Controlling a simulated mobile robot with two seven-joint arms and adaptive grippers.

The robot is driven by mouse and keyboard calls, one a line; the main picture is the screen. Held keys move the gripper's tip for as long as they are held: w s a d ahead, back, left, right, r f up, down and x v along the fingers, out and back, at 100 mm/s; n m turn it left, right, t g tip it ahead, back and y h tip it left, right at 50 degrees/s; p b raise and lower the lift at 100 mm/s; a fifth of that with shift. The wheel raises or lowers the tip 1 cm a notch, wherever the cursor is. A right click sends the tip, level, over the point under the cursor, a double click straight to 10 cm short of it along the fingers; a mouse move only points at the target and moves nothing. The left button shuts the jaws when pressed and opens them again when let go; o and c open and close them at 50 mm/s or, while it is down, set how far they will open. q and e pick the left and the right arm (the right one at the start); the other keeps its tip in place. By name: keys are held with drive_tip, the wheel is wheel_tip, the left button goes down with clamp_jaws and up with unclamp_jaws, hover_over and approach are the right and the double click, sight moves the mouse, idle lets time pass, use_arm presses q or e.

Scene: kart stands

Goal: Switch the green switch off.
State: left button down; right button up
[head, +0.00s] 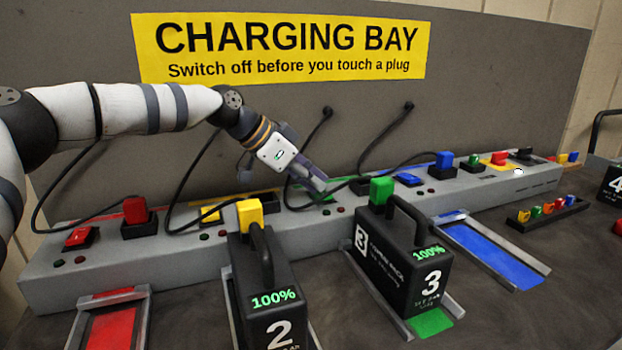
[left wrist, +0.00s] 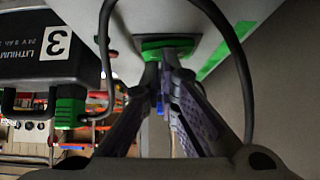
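The green switch (left wrist: 168,43) sits on the grey charging rail (head: 70,275), behind battery 3 (head: 395,265). In the head view my left gripper (head: 322,187) reaches down to the switch and partly covers it. In the left wrist view the gripper's fingers (left wrist: 160,72) come together at the switch's near edge. They look shut with nothing between the tips. Whether they touch the switch I cannot tell. The green plug (head: 381,190) stands on battery 3, its cable looping close to the gripper. My right gripper is not in view.
Battery 2 (head: 268,290) with a yellow plug (head: 249,213) stands at front centre. A red switch (head: 77,238) and red plug (head: 136,210) are on the left. A blue switch (head: 409,179) is to the right. Dark cables hang from the back panel (head: 500,60).

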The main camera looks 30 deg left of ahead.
use_arm(q)
drive_tip(key=shift+d+f, duration=0.1)
drive_tip(key=shift+f, duration=0.05)
drive_tip(key=v, duration=1.2)
